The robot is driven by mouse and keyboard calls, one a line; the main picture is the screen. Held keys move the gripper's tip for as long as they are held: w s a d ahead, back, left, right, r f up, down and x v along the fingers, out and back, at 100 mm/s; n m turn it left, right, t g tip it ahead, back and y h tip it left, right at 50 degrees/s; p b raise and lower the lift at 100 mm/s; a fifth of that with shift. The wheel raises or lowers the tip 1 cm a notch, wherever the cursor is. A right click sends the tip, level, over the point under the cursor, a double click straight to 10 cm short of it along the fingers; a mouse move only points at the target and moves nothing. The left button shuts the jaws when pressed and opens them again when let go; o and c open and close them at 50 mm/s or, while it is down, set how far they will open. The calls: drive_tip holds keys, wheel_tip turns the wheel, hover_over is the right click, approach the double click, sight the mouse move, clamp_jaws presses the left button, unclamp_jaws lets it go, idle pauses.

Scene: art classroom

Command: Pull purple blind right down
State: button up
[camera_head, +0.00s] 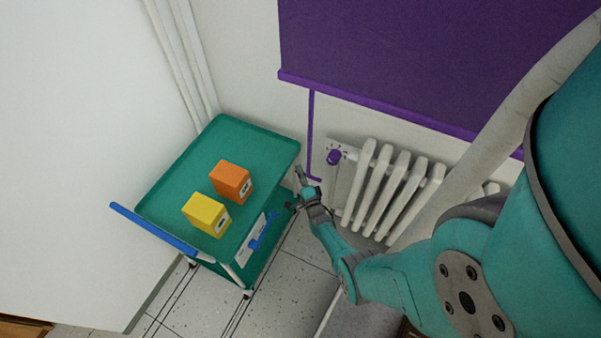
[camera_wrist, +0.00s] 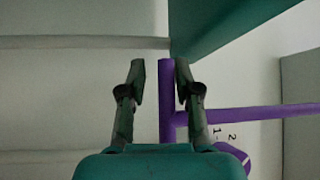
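The purple blind (camera_head: 400,50) hangs at the upper right in the head view, its lower bar slanting above the radiator. A thin purple pull rod (camera_head: 311,130) hangs from near its left end, with a short crossbar handle (camera_head: 316,179) at the bottom. My gripper (camera_head: 300,182) is beside that handle. In the wrist view the crossbar (camera_wrist: 166,95) shows between the fingertips of my open gripper (camera_wrist: 160,82), nearer the right finger, with a clear gap to the left one. The rod (camera_wrist: 250,114) runs off to the right. I cannot tell whether a finger touches the crossbar.
A teal trolley (camera_head: 180,165) with a blue handle stands close left of my gripper, carrying an orange box (camera_head: 231,181) and a yellow box (camera_head: 205,213). A white radiator (camera_head: 385,185) with a purple knob (camera_head: 334,157) is close on the right. Tiled floor is free in front.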

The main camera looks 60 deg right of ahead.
drive_tip(key=shift+s+a, duration=0.1)
drive_tip(key=v, duration=1.1)
drive_tip(key=shift+s+a, duration=0.25)
drive_tip(key=shift+s, duration=0.1)
drive_tip(key=shift+a, duration=0.1)
drive_tip(key=s+a+r+n+t+y, duration=0.1)
drive_tip(key=s+a+r+n+y, duration=0.3)
drive_tip(key=a, duration=0.7)
drive_tip(key=s+a+r+n+y, duration=0.2)
drive_tip(key=s+a+r+n, duration=0.2)
drive_tip(key=s+a+n, duration=0.45)
drive_tip(key=s+a+r+n+y, duration=0.2)
drive_tip(key=s+a+r+n, duration=0.1)
drive_tip(key=r, duration=0.6)
drive_tip(key=s+a+r+n+y, duration=0.2)
drive_tip(key=a+r+n, duration=0.3)
drive_tip(key=r, duration=0.3)
drive_tip(key=s+a+r+n+g+y, duration=0.1)
drive_tip(key=s+a+r+n, duration=0.3)
drive_tip(key=r, duration=0.5)
drive_tip(key=shift+r+y, duration=0.35)
drive_tip(key=shift+y, duration=0.45)
drive_tip(key=shift+s+a, duration=0.15)
drive_tip(key=shift+a, duration=0.05)
